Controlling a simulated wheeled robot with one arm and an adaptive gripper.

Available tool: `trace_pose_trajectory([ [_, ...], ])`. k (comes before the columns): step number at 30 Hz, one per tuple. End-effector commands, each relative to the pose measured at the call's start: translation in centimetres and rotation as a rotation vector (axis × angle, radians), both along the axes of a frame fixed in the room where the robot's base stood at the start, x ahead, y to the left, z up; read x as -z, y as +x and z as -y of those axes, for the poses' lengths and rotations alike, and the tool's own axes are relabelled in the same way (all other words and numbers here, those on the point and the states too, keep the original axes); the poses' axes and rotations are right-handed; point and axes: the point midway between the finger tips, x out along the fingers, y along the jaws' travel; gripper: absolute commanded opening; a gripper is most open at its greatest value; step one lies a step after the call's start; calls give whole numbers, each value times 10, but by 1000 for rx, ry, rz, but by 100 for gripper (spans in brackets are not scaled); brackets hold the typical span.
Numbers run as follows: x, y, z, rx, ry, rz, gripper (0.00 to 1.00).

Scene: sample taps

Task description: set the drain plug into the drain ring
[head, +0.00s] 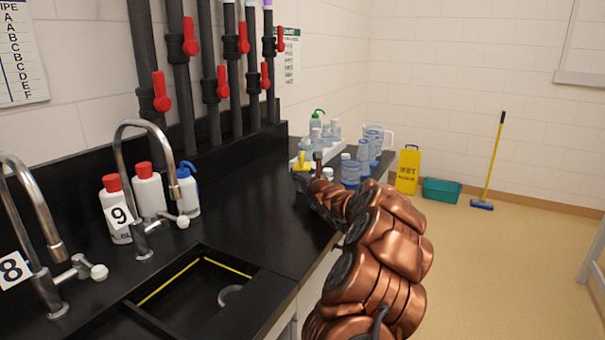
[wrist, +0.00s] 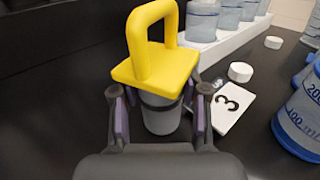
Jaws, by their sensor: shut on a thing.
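The drain plug (wrist: 153,65) has a yellow loop handle and square yellow top over a grey round body. It is upright between the two fingers of my gripper (wrist: 160,108) in the wrist view, and the gripper is shut on it. In the head view the plug (head: 302,163) shows as a small yellow shape at my gripper's end, over the far part of the black counter. I cannot tell whether its base touches the counter. The drain ring (head: 229,295) is a grey ring in the black sink at the near left, partly hidden by the sink's edge.
Taps (head: 137,180) arch beside the sink, with red-capped bottles (head: 148,190) behind. A white tray of bottles (wrist: 228,38), a card marked 3 (wrist: 232,103), white caps and a blue-marked beaker (wrist: 303,112) are near the plug. The counter between sink and plug is mostly clear.

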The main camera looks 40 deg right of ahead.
Motion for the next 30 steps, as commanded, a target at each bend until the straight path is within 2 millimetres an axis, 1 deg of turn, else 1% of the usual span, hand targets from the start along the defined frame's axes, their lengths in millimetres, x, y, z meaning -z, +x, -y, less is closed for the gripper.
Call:
trace_pose_trajectory([
  [3, 3, 0, 0, 0, 0, 2, 0],
  [4, 3, 0, 0, 0, 1, 1, 46],
  [11, 3, 0, 0, 0, 0, 0, 70],
  [19, 3, 0, 0, 0, 0, 0, 70],
  [24, -2, -1, 0, 0, 0, -1, 70],
  [30, 1, -18, -7, 3, 4, 1, 70],
])
